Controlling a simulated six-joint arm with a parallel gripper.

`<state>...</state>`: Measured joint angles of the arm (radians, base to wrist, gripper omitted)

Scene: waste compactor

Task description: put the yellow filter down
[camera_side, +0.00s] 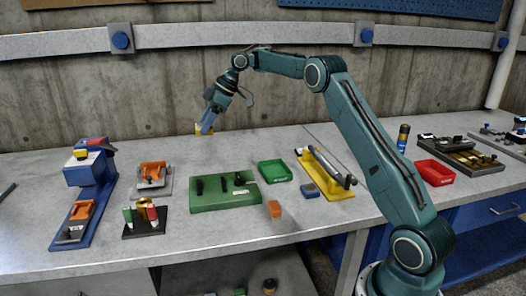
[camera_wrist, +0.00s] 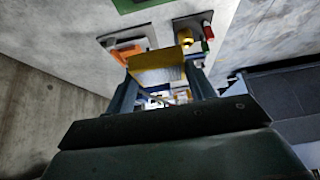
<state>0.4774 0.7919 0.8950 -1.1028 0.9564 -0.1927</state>
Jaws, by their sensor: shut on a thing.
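The yellow filter (camera_wrist: 158,70) is a small yellow block with a pale, textured face, held between the two blue fingers in the wrist view. In the side view its yellow end (camera_side: 203,130) shows at the tip of my gripper (camera_side: 206,123). My gripper is shut on it. The filter hangs in the air, apart from the bench, over its back part. In the side view it appears above the gap between the orange-topped fixture and the green block. The fingers hide the filter's sides.
A blue press (camera_side: 92,172) stands at the left. Beside it are an orange-topped fixture (camera_side: 152,176) and a black stand (camera_side: 145,222). Right of these are a green block (camera_side: 222,197), a green tray (camera_side: 274,172), a yellow rack (camera_side: 328,183) and a loose orange block (camera_side: 274,209). A red tray (camera_side: 435,173) lies farther right.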

